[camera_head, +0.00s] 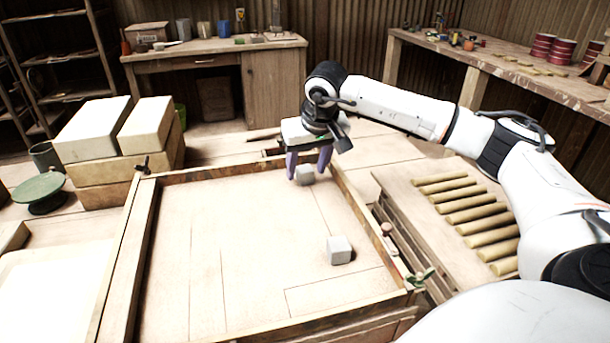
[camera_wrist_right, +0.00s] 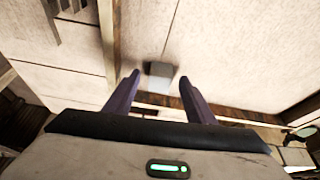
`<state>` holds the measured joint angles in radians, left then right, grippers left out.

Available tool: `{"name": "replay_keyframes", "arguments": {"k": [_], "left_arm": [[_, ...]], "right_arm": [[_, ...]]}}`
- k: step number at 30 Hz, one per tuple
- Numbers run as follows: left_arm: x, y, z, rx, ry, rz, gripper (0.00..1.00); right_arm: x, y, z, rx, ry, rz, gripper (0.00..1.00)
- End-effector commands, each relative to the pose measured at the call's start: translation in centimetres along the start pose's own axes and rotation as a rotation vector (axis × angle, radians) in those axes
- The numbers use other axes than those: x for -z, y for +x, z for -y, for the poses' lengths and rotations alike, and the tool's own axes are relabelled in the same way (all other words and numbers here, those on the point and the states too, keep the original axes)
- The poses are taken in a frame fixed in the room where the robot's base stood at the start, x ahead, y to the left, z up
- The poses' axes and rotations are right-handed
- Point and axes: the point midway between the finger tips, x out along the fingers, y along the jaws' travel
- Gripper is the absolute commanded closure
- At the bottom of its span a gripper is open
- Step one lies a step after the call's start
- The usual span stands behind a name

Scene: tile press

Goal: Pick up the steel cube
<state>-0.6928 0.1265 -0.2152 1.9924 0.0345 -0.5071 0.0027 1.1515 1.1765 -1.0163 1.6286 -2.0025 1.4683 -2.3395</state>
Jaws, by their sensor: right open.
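Two small grey cubes sit on the pale board inside the wooden frame in the head view. The far cube (camera_head: 305,175) is near the frame's back right corner. The near cube (camera_head: 340,250) is nearer me, towards the right side. The two look alike, so I cannot tell by looks which is steel. My right gripper (camera_head: 308,170) is open and points down over the far cube, which shows between its purple fingers. In the right wrist view a grey cube (camera_wrist_right: 160,70) lies between the open fingertips, apart from both. My left gripper is out of view.
The wooden frame (camera_head: 137,225) has raised edges around the flat board. Pale blocks (camera_head: 95,130) stand at left, near a green turntable (camera_head: 38,190). Several yellowish rolls (camera_head: 468,208) lie on a side table at right. The board's middle is clear.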

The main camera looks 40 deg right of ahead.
Motion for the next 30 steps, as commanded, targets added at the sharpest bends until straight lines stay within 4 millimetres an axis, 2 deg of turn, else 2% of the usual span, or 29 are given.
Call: {"name": "replay_keyframes", "arguments": {"k": [3, 10, 11, 19, 26, 30], "left_arm": [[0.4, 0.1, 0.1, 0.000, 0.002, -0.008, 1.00], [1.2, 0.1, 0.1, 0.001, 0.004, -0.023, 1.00], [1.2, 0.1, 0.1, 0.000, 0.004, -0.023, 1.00], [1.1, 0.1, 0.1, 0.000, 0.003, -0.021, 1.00], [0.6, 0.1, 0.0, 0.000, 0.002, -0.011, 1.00], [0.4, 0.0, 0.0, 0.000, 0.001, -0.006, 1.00]], "right_arm": [[0.0, 1.0, 0.0, -0.001, 0.000, 0.000, 0.50], [0.0, 1.1, 0.0, -0.001, 0.000, -0.001, 0.50], [0.0, 1.1, 0.0, 0.000, 0.000, -0.001, 0.53], [0.0, 1.1, 0.0, 0.000, 0.000, -0.001, 0.99], [0.1, 0.9, 0.0, 0.001, 0.000, -0.004, 1.00], [0.6, 0.0, 0.0, 0.002, 0.001, -0.005, 1.00]]}}
